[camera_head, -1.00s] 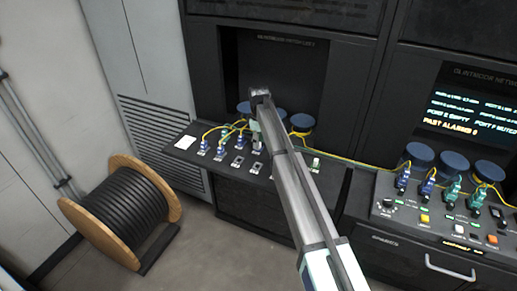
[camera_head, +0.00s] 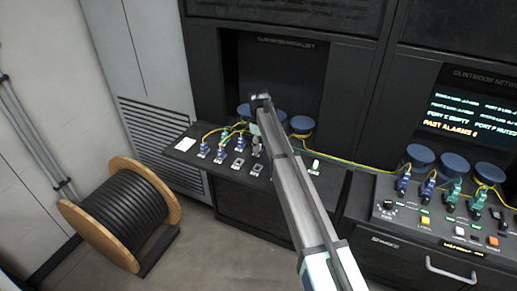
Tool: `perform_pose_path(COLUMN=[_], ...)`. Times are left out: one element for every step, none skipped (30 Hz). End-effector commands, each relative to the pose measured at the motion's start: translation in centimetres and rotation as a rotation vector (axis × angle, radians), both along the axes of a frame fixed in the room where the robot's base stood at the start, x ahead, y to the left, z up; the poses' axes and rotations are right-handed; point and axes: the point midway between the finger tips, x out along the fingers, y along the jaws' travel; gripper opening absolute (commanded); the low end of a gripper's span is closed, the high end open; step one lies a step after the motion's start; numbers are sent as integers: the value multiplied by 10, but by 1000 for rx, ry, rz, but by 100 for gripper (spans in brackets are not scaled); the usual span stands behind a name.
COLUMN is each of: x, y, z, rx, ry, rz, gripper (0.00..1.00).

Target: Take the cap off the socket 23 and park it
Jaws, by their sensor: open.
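The left console (camera_head: 212,171) holds a row of small sockets, and their number labels are too small to read. A pale cap (camera_head: 315,165) stands upright on the console, right of my arm. I cannot tell whether it is on socket 23. Two bare dark sockets show at the front, one at the left (camera_head: 238,163) and one beside it (camera_head: 257,169). My gripper (camera_head: 257,150) is small in view, pointing down over the middle of the console just behind that second socket. It is open, and nothing shows clearly between its fingers. My arm hides part of the console.
Blue and green plugs (camera_head: 222,147) with yellow cables stand at the console's left. Blue round pots (camera_head: 302,124) stand behind. A second console (camera_head: 450,215) with plugs and buttons is at the right. A cable drum (camera_head: 120,212) stands on the floor at left.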

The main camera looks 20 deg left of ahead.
Motion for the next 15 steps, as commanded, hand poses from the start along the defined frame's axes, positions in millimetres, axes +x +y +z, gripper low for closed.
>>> perform_pose_path(x=[0,0,0,0,0,0,0,0,0,0,0,0,0,0,0], y=[0,0,0,0,0,0,0,0,0,0,0,0,0,0,0], z=[0,0,0,0,0,0,0,0,0,0,0,0,0,0,0], rx=[0,0,0,0,0,0,0,0,0,0,0,0,0,0,0], ry=[0,0,0,0,0,0,0,0,0,0,0,0,0,0,0], rz=[0,0,0,0,0,0,0,0,0,0,0,0,0,0,0], gripper=[48,48,48,48,48,48,48,48,48,48,48,48,48,48,34])
